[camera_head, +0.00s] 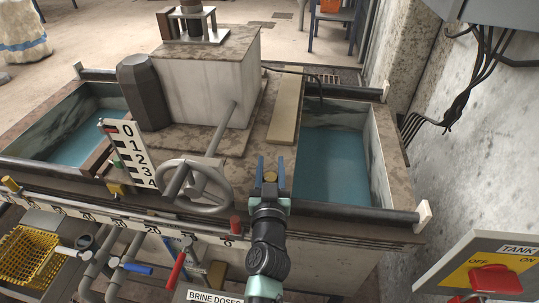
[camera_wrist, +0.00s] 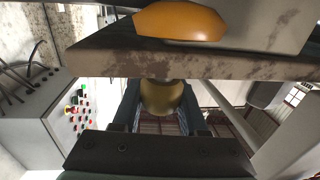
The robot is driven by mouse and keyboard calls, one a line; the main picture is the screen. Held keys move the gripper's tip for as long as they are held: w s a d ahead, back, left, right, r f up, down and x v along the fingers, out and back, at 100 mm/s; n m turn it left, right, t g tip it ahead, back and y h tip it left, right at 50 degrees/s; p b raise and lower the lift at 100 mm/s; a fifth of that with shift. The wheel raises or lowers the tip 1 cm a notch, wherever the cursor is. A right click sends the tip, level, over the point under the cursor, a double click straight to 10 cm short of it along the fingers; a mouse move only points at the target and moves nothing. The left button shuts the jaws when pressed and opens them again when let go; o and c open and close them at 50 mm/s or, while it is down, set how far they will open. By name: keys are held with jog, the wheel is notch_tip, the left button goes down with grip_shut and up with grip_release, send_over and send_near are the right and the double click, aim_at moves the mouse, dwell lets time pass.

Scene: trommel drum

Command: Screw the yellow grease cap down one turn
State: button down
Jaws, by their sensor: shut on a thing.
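The yellow grease cap (camera_head: 270,177) sits between the two blue fingers of my gripper (camera_head: 271,167), at the front rim of the tank, just right of the grey handwheel. In the wrist view the cap shows as a dull brass-yellow cylinder (camera_wrist: 162,97) with a finger on each side. My gripper is shut on it. Its upper end meets the underside of a stained ledge (camera_wrist: 190,65); the thread is hidden, so I cannot tell how far down it is screwed.
The grey handwheel (camera_head: 196,186) stands close to the left of my gripper. A red-handled lever (camera_head: 177,270) is lower left. A switch box (camera_head: 485,268) is at the lower right. An orange rounded part (camera_wrist: 180,20) shows above the ledge.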

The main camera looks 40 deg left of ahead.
jog(key=shift+r+m+t+h+p, duration=0.2)
jog(key=shift+m+t+h+p, duration=0.25)
jog(key=shift+p, duration=1.4)
jog(key=p, duration=0.2)
jog(key=m+h+p, duration=0.1)
jog(key=p, duration=0.1)
jog(key=shift+w+d+r+t+h, duration=0.1)
jog(key=shift+d+t+h, duration=0.05)
jog(key=shift+t+h, duration=0.1)
jog(key=m+h+p, duration=0.1)
jog(key=p, duration=0.2)
jog(key=shift+d+t+h+p, duration=0.15)
jog(key=shift+t+h+p, duration=0.25)
jog(key=shift+w+d+f+m+h+p, duration=0.1)
jog(key=shift+d+f+m+h+p, duration=0.2)
jog(key=shift+m+h+p, duration=0.4)
jog(key=shift+c, duration=2.2)
grip_release()
notch_tip(320, 180, up, 10)
jog(key=p, duration=0.6)
jog(key=shift+p, duration=0.35)
